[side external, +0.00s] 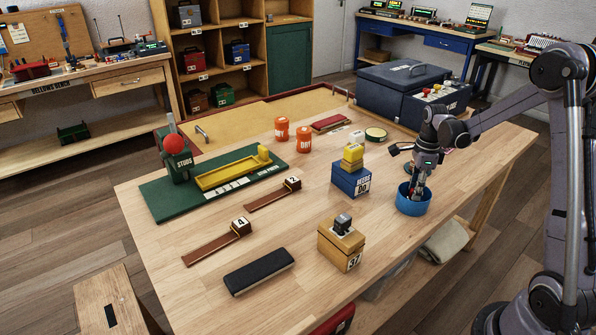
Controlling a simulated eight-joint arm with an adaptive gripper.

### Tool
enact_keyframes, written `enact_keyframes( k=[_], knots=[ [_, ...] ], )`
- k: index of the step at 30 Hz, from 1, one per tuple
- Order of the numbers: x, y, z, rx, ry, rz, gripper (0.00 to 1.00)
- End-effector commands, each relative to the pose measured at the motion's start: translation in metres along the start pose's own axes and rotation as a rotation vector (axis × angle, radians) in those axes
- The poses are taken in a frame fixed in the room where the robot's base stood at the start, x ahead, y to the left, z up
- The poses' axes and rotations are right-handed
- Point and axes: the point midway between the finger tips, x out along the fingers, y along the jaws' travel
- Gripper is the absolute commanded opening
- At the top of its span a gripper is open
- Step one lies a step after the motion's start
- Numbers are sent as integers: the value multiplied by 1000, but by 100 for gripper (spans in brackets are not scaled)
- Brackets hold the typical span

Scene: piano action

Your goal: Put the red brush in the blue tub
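The blue tub (412,208) stands on the right part of the wooden table. My gripper (412,192) points down at the tub, with its fingertips at or inside the rim. The tub's wall and the gripper's own body hide the tips, so I cannot tell whether they are open or shut, or whether they hold anything. I cannot clearly make out the red brush. A flat red item (331,122) lies near the table's back edge; it is too small to identify.
Left of the tub are a blue box with a yellow top (351,181) and a tan box (340,247). Two orange canisters (281,129) stand farther back. A green board (163,199) and a black pad (259,272) lie farther left. The front right tabletop is clear.

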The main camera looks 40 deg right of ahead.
Motion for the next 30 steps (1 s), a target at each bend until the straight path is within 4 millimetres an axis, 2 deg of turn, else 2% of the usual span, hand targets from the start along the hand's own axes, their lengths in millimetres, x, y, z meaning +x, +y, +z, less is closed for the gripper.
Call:
enact_keyframes(
  k=[20,30],
  knots=[
    [-2,0,0,0,0,0,44],
    [-41,0,0,0,0,0,44]
  ],
)
